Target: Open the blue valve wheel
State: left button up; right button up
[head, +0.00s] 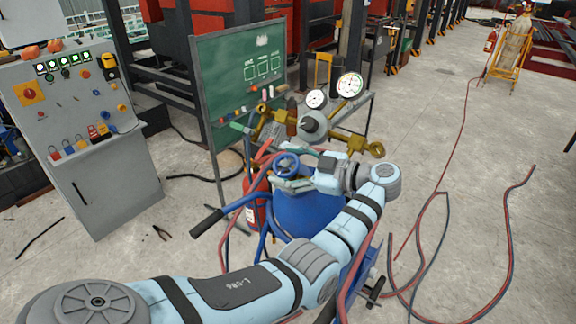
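The blue valve wheel (287,163) is in the middle of the head view, at the top of a blue cylinder (312,212). My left arm comes in from the lower left and bends back toward the cylinder's top. My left gripper (290,183) lies just below the wheel in the picture, pointing left, very close to it. I cannot tell whether its fingers touch the wheel or how far apart they are. The gripper and wrist hide part of the cylinder top. My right gripper is not in view.
Brass fittings and two pressure gauges (349,85) stand just behind the wheel. Red and blue hoses hang around the cylinder and lie on the floor at right. A green board (238,75) stands behind. A grey control cabinet (85,150) is at left. Floor at right is mostly open.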

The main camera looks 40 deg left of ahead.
aim_at(299, 168)
pick_arm(q)
jog(key=shift+d, duration=0.1)
jog(key=v, duration=0.7)
jog(key=shift+d+r, duration=0.1)
jog(key=shift+d, duration=0.15)
jog(key=shift+a, duration=0.1)
jog(key=shift+a, duration=0.1)
